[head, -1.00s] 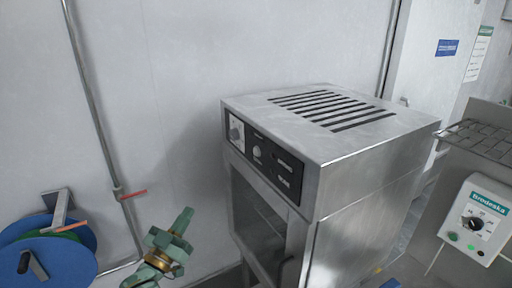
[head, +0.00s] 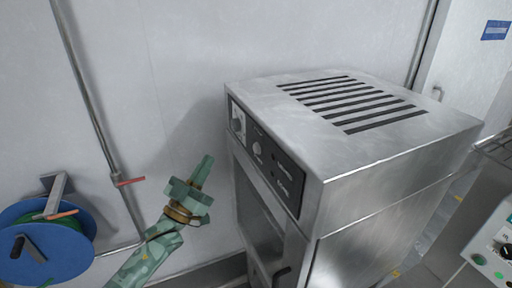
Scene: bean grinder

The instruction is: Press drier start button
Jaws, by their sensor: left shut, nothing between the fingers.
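The drier (head: 350,165) is a steel cabinet with a slotted vent on top, right of the middle in the head view. Its black control panel (head: 267,155) on the upper front carries a white section, round knobs (head: 257,148) and small dark buttons or switches (head: 284,173). Which one is the start button is too small to tell. My left gripper (head: 205,165), green, points up in front of the wall, left of the panel and apart from it. It is shut and empty. My right gripper is not in view.
A blue hose reel (head: 60,262) sits at the lower left by a wall pipe (head: 92,110) with a red lever (head: 130,181). Another control box (head: 495,250) with a green button is at the right edge. The wall between pipe and drier is free.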

